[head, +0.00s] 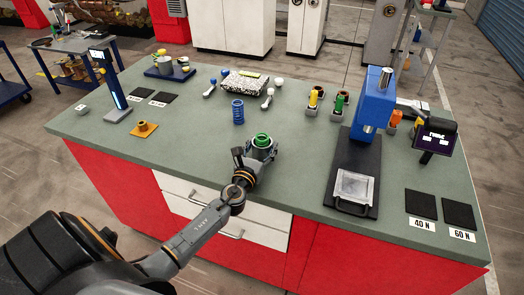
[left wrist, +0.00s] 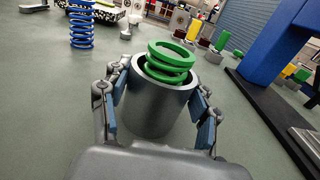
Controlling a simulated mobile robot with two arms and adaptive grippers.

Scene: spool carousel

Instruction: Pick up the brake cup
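The brake cup (left wrist: 160,108) is a grey metal cylinder standing upright on the green bench top, near its front edge in the head view. A green coil spring (left wrist: 170,62) sits in it and sticks out above the rim; it also shows in the head view (head: 262,140). My left gripper (head: 256,154) is low at the cup, with one finger on each side of it. In the left wrist view the gripper (left wrist: 160,112) looks open, its blue pads slightly apart from the cup wall. My right gripper is not in view.
A blue spring (head: 238,112) stands behind the cup. To the right is a blue press (head: 373,105) on a dark base with a clear-lidded tray (head: 353,188). An orange part (head: 142,129) lies to the left. The bench between them is clear.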

